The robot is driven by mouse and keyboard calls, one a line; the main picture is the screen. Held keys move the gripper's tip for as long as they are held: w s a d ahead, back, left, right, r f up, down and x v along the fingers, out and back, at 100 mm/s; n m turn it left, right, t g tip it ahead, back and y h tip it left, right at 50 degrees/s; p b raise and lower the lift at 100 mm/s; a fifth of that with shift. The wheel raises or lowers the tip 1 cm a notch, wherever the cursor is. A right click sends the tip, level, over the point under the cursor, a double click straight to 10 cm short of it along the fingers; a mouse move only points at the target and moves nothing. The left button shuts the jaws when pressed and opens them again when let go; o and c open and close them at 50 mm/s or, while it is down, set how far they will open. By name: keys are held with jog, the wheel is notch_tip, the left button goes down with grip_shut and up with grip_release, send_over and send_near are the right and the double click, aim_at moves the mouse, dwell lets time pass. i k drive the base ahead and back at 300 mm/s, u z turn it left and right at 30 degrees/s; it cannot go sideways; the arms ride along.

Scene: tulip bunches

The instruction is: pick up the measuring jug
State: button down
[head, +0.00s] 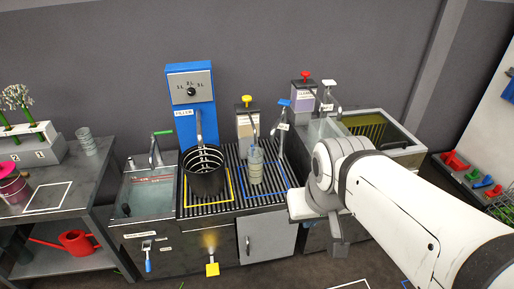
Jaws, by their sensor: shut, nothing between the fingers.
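A clear jug with markings (256,168), which looks like the measuring jug, stands upright on the slatted drain rack, within a blue outline. My arm hides part of the unit's right side.
A blue filler post (190,90) stands behind the bucket. Dispensers with yellow (246,125) and red (305,92) tops stand behind the rack. A sink basin (148,195) lies left. A clear ribbed vessel (87,141) stands on the left bench.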

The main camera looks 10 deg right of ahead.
aim_at(255, 155)
jog(key=z, duration=0.3)
jog(key=i, duration=1.2)
jog(key=z, duration=1.55)
jog(key=k, duration=1.15)
jog(key=u, duration=1.35)
